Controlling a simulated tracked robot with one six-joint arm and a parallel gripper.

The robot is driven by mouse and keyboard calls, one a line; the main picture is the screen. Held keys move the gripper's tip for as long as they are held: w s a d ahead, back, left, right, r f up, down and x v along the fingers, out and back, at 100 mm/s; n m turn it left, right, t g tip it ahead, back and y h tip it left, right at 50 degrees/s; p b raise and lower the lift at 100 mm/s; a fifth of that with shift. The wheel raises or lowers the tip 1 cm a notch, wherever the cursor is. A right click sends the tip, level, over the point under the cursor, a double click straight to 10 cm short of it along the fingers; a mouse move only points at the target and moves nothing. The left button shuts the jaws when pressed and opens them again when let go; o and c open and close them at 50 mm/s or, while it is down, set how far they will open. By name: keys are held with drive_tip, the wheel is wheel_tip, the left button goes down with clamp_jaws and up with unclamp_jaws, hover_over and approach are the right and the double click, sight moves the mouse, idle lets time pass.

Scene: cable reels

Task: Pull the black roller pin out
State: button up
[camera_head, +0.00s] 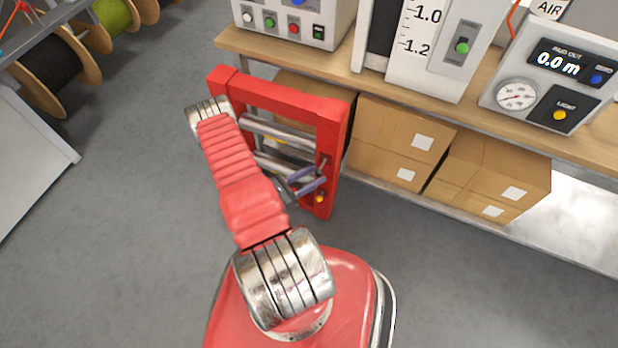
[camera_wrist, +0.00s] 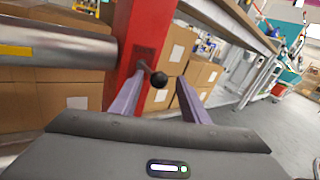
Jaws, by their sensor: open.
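The black roller pin (camera_wrist: 158,79) has a round black knob and sticks out from the red post of the roller frame (camera_wrist: 136,40) in the wrist view. My gripper (camera_wrist: 161,84) is open, with one purple finger on each side of the knob. The knob lies between the fingertips in the picture; I cannot tell whether either finger touches it. In the head view my gripper (camera_head: 317,179) is at the right post of the red roller frame (camera_head: 290,95). Part of the frame is hidden behind my arm.
Steel rollers (camera_head: 275,130) span the frame. A yellow knob (camera_head: 320,198) sits low on its right post. Cardboard boxes (camera_head: 400,135) lie under the wooden bench (camera_head: 440,108) at the right. Cable reels (camera_head: 60,70) stand at the upper left. The grey floor at left is clear.

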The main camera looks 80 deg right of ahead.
drive_tip(key=v, duration=1.3)
drive_tip(key=shift+w+a, duration=0.25)
drive_tip(key=shift+a, duration=0.1)
idle(0.5)
